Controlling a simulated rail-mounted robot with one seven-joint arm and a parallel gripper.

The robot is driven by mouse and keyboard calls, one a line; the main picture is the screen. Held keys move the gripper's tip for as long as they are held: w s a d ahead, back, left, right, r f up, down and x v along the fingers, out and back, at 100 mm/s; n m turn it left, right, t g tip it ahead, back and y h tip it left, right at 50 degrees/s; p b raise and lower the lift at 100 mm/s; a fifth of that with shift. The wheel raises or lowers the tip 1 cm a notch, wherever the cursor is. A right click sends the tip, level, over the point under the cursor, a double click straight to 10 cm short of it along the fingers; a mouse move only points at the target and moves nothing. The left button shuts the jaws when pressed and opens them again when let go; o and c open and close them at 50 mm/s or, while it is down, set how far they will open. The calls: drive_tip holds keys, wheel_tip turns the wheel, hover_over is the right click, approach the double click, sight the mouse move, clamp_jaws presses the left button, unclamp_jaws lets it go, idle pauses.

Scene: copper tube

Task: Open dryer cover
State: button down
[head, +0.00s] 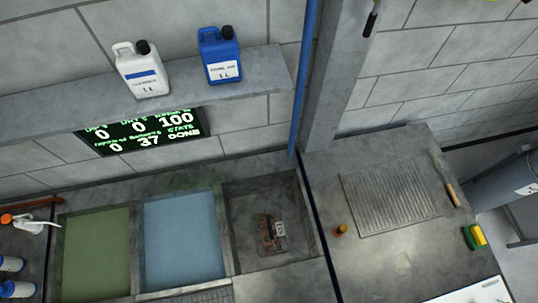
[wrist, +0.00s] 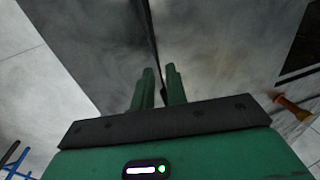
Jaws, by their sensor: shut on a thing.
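My gripper (wrist: 160,78) shows only in the wrist view, as a green body with two green fingers close together. The fingers are shut on a thin edge where smooth grey panels (wrist: 95,50) meet a dark line. I take this to be part of the dryer cover; its full outline and any handle are hidden or out of view. In the head view, a blue-grey rounded body with a white label (head: 505,182) is cut off at the right edge. I cannot tell whether it is the dryer. My gripper is not in the head view.
A bench holds a green basin (head: 97,255), a blue basin (head: 183,240) and a dark basin with a copper-coloured part (head: 268,236). A ribbed mat (head: 392,194) and sponge (head: 473,236) lie right. Two jugs stand on a shelf (head: 180,98). A wooden-handled item (wrist: 292,108) lies right in the wrist view.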

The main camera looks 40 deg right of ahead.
drive_tip(key=c, duration=1.4)
unclamp_jaws()
wheel_tip(320, 180, up, 8)
drive_tip(key=s+p, duration=0.1)
drive_tip(key=shift+s+a+f, duration=0.2)
drive_tip(key=shift+a, duration=0.15)
